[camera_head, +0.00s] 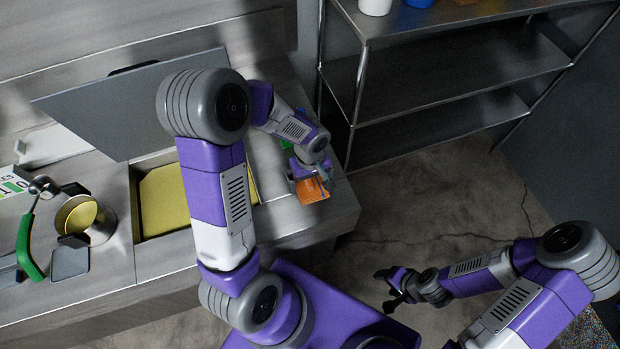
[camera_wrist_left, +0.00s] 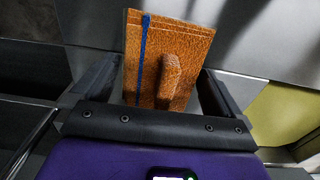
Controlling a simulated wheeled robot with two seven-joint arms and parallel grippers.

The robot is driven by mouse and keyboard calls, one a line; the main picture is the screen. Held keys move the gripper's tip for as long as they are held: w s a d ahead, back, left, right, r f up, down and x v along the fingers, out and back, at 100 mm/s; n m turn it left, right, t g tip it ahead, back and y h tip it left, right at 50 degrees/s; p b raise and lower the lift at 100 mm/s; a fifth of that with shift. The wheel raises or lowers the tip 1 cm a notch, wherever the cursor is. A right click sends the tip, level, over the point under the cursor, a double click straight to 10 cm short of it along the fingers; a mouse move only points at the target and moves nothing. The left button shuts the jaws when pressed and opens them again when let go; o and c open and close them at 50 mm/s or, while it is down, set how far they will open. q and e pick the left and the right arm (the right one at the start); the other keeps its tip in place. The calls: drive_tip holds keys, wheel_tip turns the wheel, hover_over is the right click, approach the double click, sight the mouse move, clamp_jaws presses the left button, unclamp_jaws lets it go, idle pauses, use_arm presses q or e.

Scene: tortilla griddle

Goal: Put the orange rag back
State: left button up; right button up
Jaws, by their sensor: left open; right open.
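The orange rag (camera_head: 313,190) is at the right end of the steel counter, near its front corner. In the left wrist view the rag (camera_wrist_left: 150,50) looks folded, with a blue stripe and a raised bump or fold. My left gripper (camera_head: 311,176) is open right at the rag. In the left wrist view its two fingers (camera_wrist_left: 156,88) stand on either side of the rag, with a gap on the right side. The rag's lower end is hidden behind the gripper body. My right gripper (camera_head: 386,288) is open and empty, over the floor away from the counter.
A steel shelf (camera_head: 450,85) stands behind right. Small blue-green items (camera_head: 287,144) lie beyond the gripper.

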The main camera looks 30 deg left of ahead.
use_arm(q)
drive_tip(key=shift+r, duration=0.25)
wheel_tip(320, 180, up, 12)
drive_tip(key=p, duration=0.2)
drive_tip(key=shift+p, duration=0.35)
